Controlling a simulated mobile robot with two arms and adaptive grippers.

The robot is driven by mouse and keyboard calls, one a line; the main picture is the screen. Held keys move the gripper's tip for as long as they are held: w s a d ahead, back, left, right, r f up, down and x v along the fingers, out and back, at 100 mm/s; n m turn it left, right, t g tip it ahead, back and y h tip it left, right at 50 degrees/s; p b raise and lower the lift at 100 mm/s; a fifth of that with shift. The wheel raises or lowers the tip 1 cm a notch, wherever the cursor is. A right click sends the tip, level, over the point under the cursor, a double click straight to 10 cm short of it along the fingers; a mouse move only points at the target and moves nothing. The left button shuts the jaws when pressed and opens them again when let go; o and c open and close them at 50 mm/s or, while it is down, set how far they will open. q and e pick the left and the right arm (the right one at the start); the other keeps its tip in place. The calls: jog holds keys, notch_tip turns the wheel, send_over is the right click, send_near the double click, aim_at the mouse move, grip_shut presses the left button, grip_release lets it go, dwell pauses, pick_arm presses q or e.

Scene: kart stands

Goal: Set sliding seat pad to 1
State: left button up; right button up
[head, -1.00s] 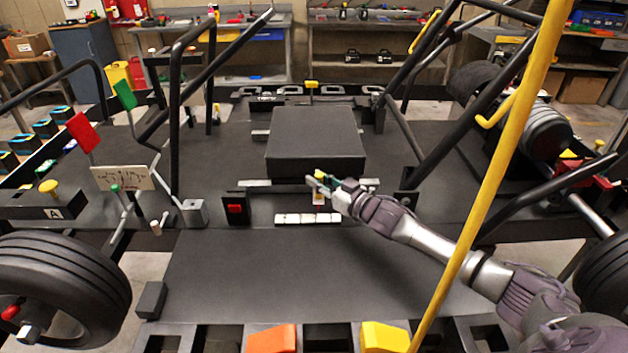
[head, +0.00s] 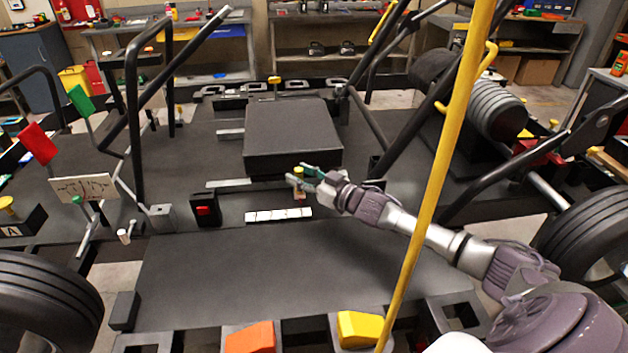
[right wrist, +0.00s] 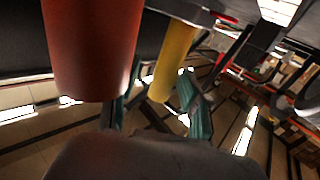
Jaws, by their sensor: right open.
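The sliding seat pad (head: 292,125) is a dark square block on the kart's flat deck. A white marked strip (head: 278,215) lies in front of it; its markings are too small to read. A small yellow knob (head: 299,171) is at the pad's front edge. My right gripper (head: 297,178) is open at this knob, its teal fingers on either side. In the right wrist view a yellow cylinder (right wrist: 174,58) hangs between the fingers, and a larger red cylinder (right wrist: 92,45) stands close at the left. I cannot tell whether the fingers touch. My left gripper is out of view.
A yellow pole (head: 440,150) rises in front of my right arm. A black block with a red button (head: 205,211) stands left of the strip. Black frame bars (head: 135,100) rise at both sides. The front deck panel (head: 280,275) is clear.

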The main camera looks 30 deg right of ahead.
jog(key=v, duration=1.2)
jog(key=shift+w+d+r, duration=0.1)
